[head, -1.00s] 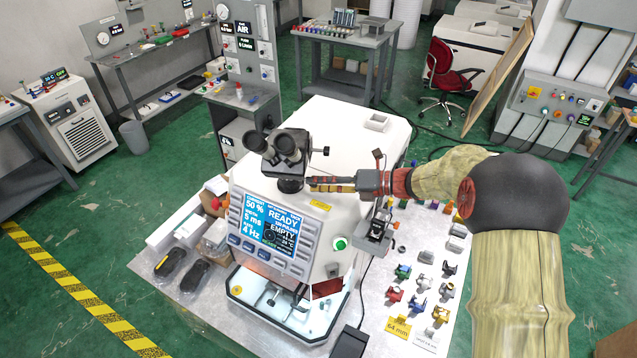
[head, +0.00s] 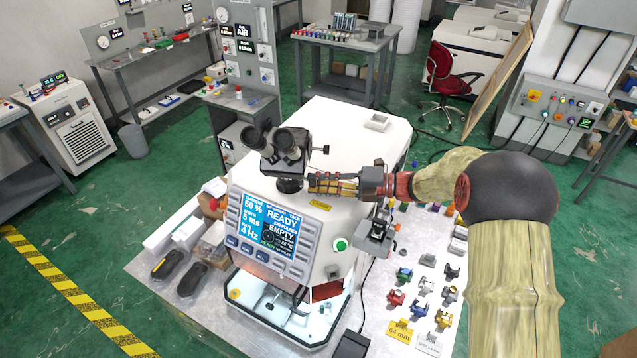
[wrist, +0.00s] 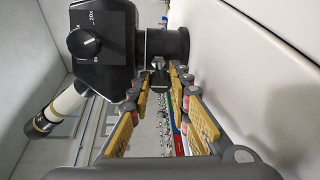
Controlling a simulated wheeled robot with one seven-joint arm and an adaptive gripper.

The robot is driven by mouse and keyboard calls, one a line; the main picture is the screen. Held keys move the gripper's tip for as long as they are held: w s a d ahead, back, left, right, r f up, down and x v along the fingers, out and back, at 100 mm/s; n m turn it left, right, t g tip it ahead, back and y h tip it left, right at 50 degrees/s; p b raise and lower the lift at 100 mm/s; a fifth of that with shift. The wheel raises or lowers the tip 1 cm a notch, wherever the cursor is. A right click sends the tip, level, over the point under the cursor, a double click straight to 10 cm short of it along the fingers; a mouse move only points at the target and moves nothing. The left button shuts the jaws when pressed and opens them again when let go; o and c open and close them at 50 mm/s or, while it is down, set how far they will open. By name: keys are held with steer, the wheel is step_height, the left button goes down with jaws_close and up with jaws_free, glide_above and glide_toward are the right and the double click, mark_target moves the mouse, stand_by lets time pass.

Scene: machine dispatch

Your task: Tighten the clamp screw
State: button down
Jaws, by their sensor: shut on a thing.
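The microscope head (head: 285,150) stands on the white laser welder. In the wrist view it is the black body (wrist: 100,45) with a dial. A round dark collar (wrist: 167,43) sits beside it, and the small dark clamp screw (wrist: 159,74) is against the collar, between my fingertips. My gripper (head: 313,183) points left at the microscope's lower part. In the wrist view my gripper (wrist: 164,76) has its yellow-padded fingers on both sides of the screw, shut on it. The screw is hidden by the fingers in the head view.
The welder's white housing (head: 355,130) lies close along my gripper. Its lit panel (head: 268,228) reads READY and EMPTY. A small dark device (head: 374,232) stands below my wrist. Several coloured parts (head: 405,275) lie on the table at right.

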steer(key=shift+f, duration=0.1)
steer(key=c, duration=1.9)
jaws_free()
steer(key=shift+d, duration=0.1)
steer(key=v, duration=1.2)
